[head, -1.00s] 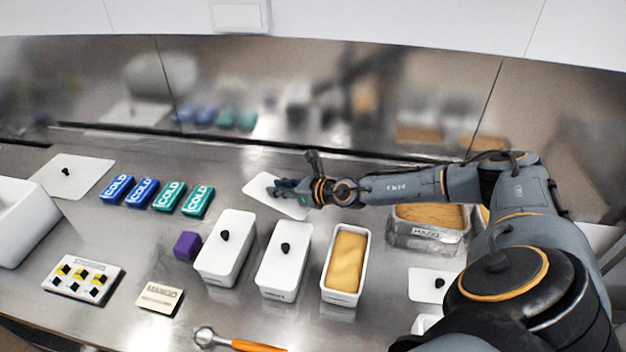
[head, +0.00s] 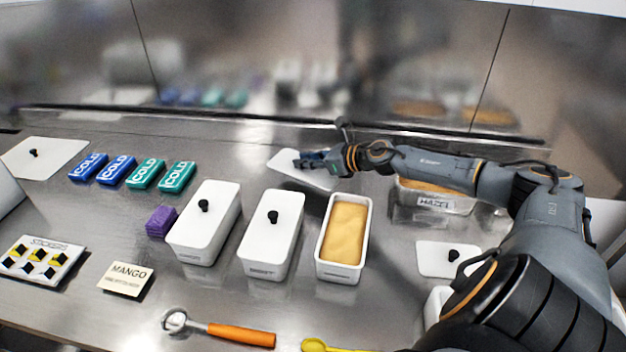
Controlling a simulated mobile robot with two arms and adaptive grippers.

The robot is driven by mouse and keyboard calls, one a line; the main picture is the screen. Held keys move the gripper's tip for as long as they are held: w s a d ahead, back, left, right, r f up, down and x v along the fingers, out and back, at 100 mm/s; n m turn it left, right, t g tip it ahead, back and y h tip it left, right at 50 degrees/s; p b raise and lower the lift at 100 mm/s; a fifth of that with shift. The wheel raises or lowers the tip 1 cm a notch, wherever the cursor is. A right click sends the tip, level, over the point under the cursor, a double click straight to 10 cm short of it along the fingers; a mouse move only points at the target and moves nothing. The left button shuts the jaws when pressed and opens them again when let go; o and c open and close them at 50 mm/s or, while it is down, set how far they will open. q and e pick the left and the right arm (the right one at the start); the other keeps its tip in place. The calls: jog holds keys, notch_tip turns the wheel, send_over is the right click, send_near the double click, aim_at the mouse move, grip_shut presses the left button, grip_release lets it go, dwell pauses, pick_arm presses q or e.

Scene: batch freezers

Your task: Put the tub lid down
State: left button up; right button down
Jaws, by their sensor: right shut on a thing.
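A white rectangular tub lid (head: 290,158) is at the back of the steel counter, behind the tubs. My right gripper (head: 306,161) is shut on it, its fingers over the lid's middle and hiding the knob. I cannot tell whether the lid touches the counter. An open white tub of yellow-orange ice cream (head: 345,233) stands in front of the gripper. Two lidded white tubs with black knobs stand left of it, a nearer-middle one (head: 273,232) and a left one (head: 203,222). My left gripper is not in view.
Blue and teal cold packs (head: 147,172) lie at the back left, near another white lid (head: 44,155).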

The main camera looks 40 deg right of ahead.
aim_at(313, 173)
jog(key=shift+d+f, duration=0.65)
jog(key=shift+f, duration=0.05)
jog(key=f, duration=0.2)
jog(key=d+f, duration=0.1)
jog(key=f, duration=0.1)
jog(key=shift+s, duration=0.1)
jog(key=shift+a, duration=0.1)
jog(key=c, duration=1.7)
grip_release()
jog(key=shift+f, duration=0.15)
jog(key=o, duration=0.5)
jog(key=shift+r, duration=0.2)
